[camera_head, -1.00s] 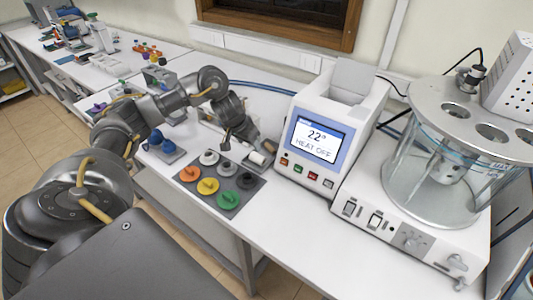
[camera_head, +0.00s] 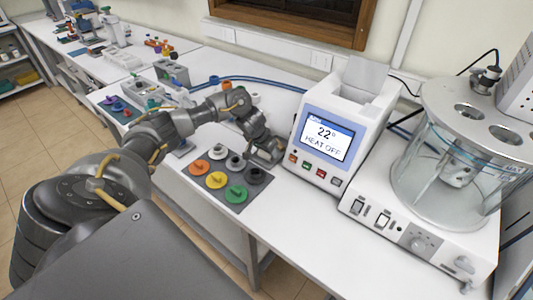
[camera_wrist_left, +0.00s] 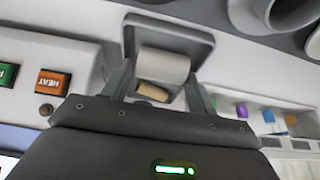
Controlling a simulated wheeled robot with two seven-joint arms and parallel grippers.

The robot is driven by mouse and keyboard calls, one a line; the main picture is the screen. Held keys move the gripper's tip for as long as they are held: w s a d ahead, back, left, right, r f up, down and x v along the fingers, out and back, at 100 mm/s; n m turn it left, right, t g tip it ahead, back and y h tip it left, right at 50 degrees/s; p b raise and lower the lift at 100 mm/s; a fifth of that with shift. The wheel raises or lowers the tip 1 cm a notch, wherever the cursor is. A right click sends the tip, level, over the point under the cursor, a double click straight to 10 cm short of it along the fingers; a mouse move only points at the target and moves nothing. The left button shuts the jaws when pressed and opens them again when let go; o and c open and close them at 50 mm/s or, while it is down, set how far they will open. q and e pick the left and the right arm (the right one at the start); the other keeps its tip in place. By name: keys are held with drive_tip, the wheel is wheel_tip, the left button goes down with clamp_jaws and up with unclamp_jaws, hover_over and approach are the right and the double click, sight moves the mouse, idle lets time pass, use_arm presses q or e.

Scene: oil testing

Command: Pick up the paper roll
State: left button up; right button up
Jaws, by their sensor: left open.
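The paper roll (camera_wrist_left: 165,66) is white with a brown core and sits in a grey square holder (camera_wrist_left: 187,38) in the left wrist view. My left gripper (camera_wrist_left: 160,78) is open, with one finger on each side of the roll. I cannot tell whether the fingers touch it. In the head view my left gripper (camera_head: 266,149) reaches down beside the heater unit, and its fingers and wrist hide the roll there. My right gripper is not in view.
The white heater unit (camera_head: 345,118) with a "22° HEAT OFF" screen stands close to the right of the gripper. A grey mat (camera_head: 251,191) with several coloured discs lies in front. A glass bath (camera_head: 445,170) stands farther right. The front right bench (camera_head: 290,225) is clear.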

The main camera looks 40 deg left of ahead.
use_arm(q)
drive_tip(key=shift+w+f, duration=0.25)
drive_tip(key=shift+f, duration=0.45)
drive_tip(key=c, duration=0.6)
drive_tip(key=shift+r, duration=0.2)
drive_tip(key=shift+r, duration=0.3)
wheel_tip(320, 180, up, 2)
drive_tip(key=shift+r+b, duration=0.2)
drive_tip(key=shift+b, duration=0.45)
drive_tip(key=s+d+r+p, duration=0.1)
drive_tip(key=s+d+r, duration=0.1)
drive_tip(key=s+r, duration=0.1)
drive_tip(key=s+d+r+p, duration=0.2)
drive_tip(key=s+d+r, duration=0.1)
drive_tip(key=s, duration=0.2)
drive_tip(key=s+d+r+p, duration=0.2)
drive_tip(key=s+r, duration=0.1)
drive_tip(key=shift+s+d+r, duration=0.4)
